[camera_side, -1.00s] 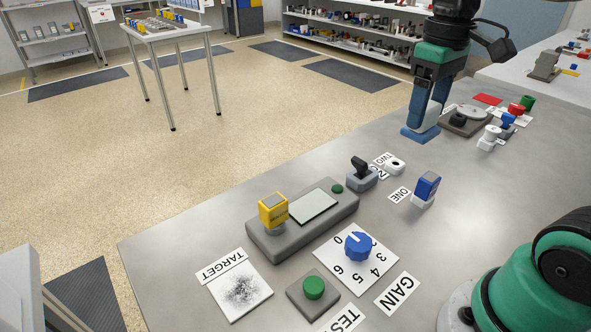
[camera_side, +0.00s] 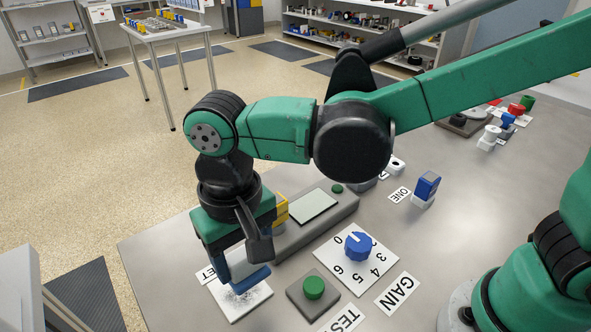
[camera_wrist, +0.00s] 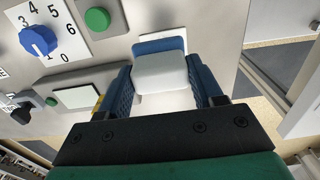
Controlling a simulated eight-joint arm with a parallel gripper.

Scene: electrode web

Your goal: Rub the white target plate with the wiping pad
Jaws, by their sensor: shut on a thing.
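My gripper (camera_side: 240,268) is over the white target plate (camera_side: 257,300) at the table's front left. Its blue fingers are shut on the wiping pad, which has a pale grip and a blue base (camera_side: 247,280). In the wrist view the pad's pale grip (camera_wrist: 163,75) sits between the two fingers, with its blue edge beyond. The target plate (camera_wrist: 177,33) shows around the pad there. Dark smudges on the plate show partly beside the pad, and the TARGET label is mostly covered by my gripper. I cannot tell whether the pad touches the plate.
A grey box with a screen (camera_side: 311,207) and a yellow block (camera_side: 281,209) stands just behind my gripper. A green button (camera_side: 313,288) and a blue GAIN knob (camera_side: 358,246) lie to the right. A blue-and-white stamp-like block (camera_side: 427,188) stands further back.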

